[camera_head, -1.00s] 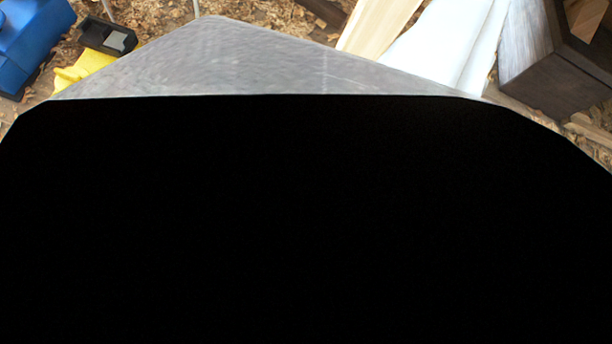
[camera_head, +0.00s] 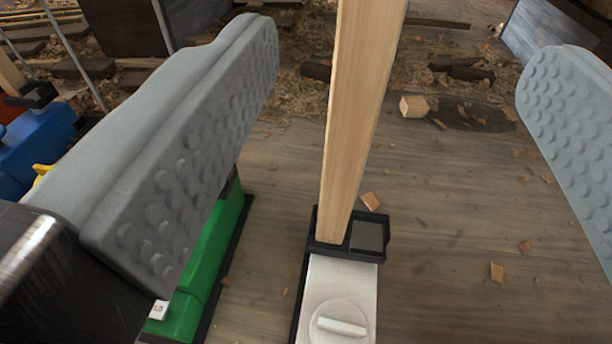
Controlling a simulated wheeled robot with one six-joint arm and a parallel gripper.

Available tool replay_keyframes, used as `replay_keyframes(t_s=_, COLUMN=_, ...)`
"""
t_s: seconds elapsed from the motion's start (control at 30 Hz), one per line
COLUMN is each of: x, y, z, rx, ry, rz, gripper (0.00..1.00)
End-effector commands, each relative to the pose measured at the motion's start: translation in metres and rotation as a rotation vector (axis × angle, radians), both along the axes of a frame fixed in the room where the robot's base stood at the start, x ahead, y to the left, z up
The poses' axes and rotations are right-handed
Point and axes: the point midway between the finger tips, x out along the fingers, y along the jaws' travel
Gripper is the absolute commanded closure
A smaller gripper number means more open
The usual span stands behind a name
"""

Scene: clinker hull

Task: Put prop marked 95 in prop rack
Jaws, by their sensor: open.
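My gripper (camera_head: 398,70) is open, with its two grey studded fingers far apart at left and right. A pale wooden post (camera_head: 357,110) shows between them, rising out of the top of the picture. I cannot tell if it lies at finger depth. Its lower end sits in a black socket (camera_head: 368,237) on a white base (camera_head: 336,292) with a round knob. I see no number on the post, so I cannot tell if it is the prop marked 95. I cannot identify the prop rack.
A green body (camera_head: 205,270) with a partly cut-off white label (camera_head: 158,310) stands left of the white base, partly behind my left finger. A blue body (camera_head: 38,150) is further left. Wood chips and a small wooden block (camera_head: 414,106) lie on the plank floor, which is fairly clear at right.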

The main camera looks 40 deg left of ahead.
Motion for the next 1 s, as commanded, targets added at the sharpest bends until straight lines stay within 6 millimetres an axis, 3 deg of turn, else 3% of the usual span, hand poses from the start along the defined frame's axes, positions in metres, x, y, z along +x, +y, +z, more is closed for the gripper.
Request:
replay_keyframes(t_s=0.17, x=-0.006, y=0.001, z=-0.008, rx=0.03, ry=0.001, rz=0.01, gripper=0.34)
replay_keyframes(t_s=0.37, x=0.005, y=0.009, z=-0.008, rx=0.031, ry=0.0, rz=0.013, gripper=0.34)
replay_keyframes(t_s=1.0, x=0.083, y=0.066, z=-0.008, rx=0.031, ry=-0.001, rz=0.012, gripper=0.34)
